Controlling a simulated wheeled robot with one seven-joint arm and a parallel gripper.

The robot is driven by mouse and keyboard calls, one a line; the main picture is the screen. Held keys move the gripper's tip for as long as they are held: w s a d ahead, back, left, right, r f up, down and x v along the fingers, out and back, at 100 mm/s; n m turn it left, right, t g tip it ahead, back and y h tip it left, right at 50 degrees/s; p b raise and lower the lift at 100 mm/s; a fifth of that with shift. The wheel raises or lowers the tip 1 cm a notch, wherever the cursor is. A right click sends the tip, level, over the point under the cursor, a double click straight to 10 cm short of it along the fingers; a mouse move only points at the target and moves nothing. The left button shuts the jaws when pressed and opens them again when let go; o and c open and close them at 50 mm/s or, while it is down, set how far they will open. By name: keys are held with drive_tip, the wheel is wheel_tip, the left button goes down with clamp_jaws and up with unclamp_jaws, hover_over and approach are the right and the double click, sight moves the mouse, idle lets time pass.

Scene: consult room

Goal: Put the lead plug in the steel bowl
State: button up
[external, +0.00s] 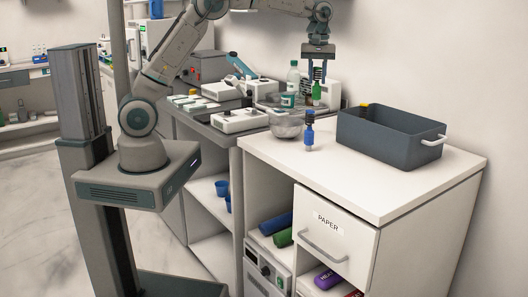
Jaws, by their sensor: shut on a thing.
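The steel bowl (287,124) stands at the back left of the white counter top, near its edge. My gripper (318,78) points down, above and behind the bowl and a little to its right in the picture. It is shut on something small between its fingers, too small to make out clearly. A green bottle-like thing (316,92) shows right below the fingertips; I cannot tell whether the fingers touch it or it stands behind. I cannot pick out the lead plug for certain.
A blue bottle-like thing with a dark top (309,137) stands just right of the bowl. A dark grey crate (385,137) with white handles is farther right. Bottles and white devices (240,121) crowd the grey bench behind. The counter's front is clear.

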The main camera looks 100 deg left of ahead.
drive_tip(key=shift+s+r+n+p, duration=0.3)
drive_tip(key=shift+r+p, duration=0.05)
drive_tip(key=shift+p, duration=0.25)
drive_tip(key=s+d+r+n+p, duration=0.2)
drive_tip(key=s+r+n+p, duration=0.1)
drive_tip(key=s+n+p, duration=0.5)
wheel_tip(320, 180, down, 14)
drive_tip(key=s+b, duration=0.1)
drive_tip(key=b, duration=0.7)
drive_tip(key=shift+d+r+b, duration=0.15)
drive_tip(key=shift+d+b, duration=0.1)
drive_tip(key=shift+b, duration=0.15)
drive_tip(key=o, duration=1)
drive_tip(key=shift+o, duration=0.2)
